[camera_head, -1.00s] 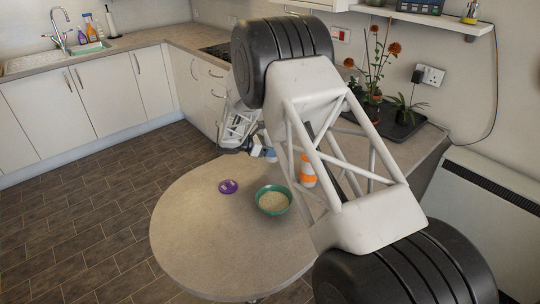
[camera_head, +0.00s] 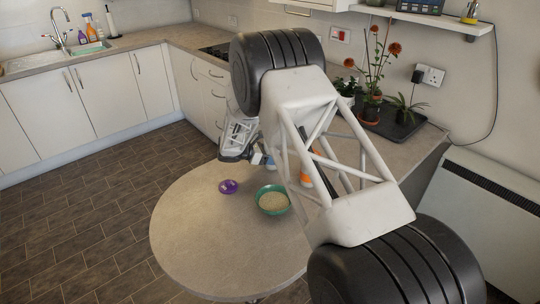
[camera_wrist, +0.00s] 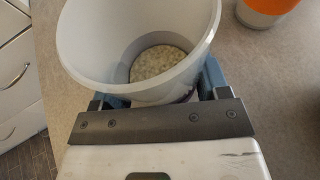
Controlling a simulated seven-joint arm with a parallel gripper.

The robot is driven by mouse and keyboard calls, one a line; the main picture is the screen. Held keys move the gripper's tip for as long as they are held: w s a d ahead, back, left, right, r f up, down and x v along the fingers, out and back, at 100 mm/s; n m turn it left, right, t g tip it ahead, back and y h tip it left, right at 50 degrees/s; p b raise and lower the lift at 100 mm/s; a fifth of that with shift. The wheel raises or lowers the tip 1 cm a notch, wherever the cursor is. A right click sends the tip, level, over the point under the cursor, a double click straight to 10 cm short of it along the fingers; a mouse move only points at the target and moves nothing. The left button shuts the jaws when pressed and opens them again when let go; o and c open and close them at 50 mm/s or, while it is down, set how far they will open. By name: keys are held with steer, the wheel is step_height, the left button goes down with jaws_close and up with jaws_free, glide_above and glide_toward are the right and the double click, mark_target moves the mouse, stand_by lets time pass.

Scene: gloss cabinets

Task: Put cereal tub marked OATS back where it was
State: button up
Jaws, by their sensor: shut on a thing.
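A pale, wide-mouthed tub (camera_wrist: 143,28) fills the upper middle of the wrist view, with oat-like flakes (camera_wrist: 158,62) in its bottom. No OATS marking shows on the side I see. My gripper (camera_wrist: 160,90) is shut on this tub, with its blue fingers at either side. In the head view, my arm covers most of the gripper and tub.
A green bowl (camera_head: 273,209) of pale flakes and a small purple dish (camera_head: 229,187) stand on the round table end (camera_head: 215,250). An orange and white container (camera_head: 306,175) is partly behind my arm; it also shows in the wrist view (camera_wrist: 268,7). Potted plants (camera_head: 371,105) stand behind.

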steer(key=o, duration=1.1)
steer(key=shift+c, duration=0.2)
steer(key=shift+r, duration=0.1)
steer(key=v, duration=1.2)
steer(key=shift+r, duration=0.1)
